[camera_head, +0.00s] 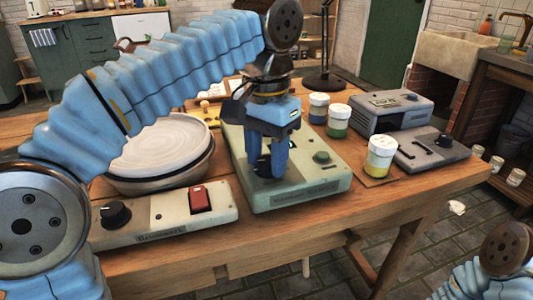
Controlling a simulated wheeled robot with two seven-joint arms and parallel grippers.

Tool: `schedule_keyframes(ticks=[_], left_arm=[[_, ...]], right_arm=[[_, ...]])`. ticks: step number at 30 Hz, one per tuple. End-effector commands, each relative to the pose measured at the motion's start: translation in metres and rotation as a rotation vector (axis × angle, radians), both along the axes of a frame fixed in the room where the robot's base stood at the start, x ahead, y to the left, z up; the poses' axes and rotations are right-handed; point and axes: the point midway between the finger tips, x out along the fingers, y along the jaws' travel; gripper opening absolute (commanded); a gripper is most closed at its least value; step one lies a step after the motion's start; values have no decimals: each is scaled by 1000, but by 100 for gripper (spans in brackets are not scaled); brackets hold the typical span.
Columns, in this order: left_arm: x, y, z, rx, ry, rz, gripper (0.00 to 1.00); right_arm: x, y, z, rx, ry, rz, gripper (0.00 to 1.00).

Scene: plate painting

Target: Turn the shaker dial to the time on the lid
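The pale green machine (305,185), which looks like the shaker, stands at the middle of the bench with a label on its front edge. My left gripper (268,172) points straight down over the left part of its front panel, with its fingertips at the panel. A dark shape shows between and around the fingertips, but I cannot tell whether it is a dial held there. A green button (321,157) shows to the right of the fingers. I cannot read any lid. My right gripper is out of view.
A turntable (160,144) with a round pale top stands left, its control box (165,219) bearing a black knob (115,214) and a red switch (200,198). A grey machine (393,110) stands right. A lamp base (325,82) is behind.

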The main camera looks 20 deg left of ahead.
Motion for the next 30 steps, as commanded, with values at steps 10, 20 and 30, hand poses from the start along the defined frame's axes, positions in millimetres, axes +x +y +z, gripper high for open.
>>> schedule_keyframes(ticks=[10, 20, 30], left_arm=[[0, 0, 0, 0, 0, -3, 7], [0, 1, 3, 0, 1, -105, 7], [1, 1, 5, 2, 1, -391, 7]], right_arm=[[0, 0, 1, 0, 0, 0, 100], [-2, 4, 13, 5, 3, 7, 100], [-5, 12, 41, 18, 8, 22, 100]])
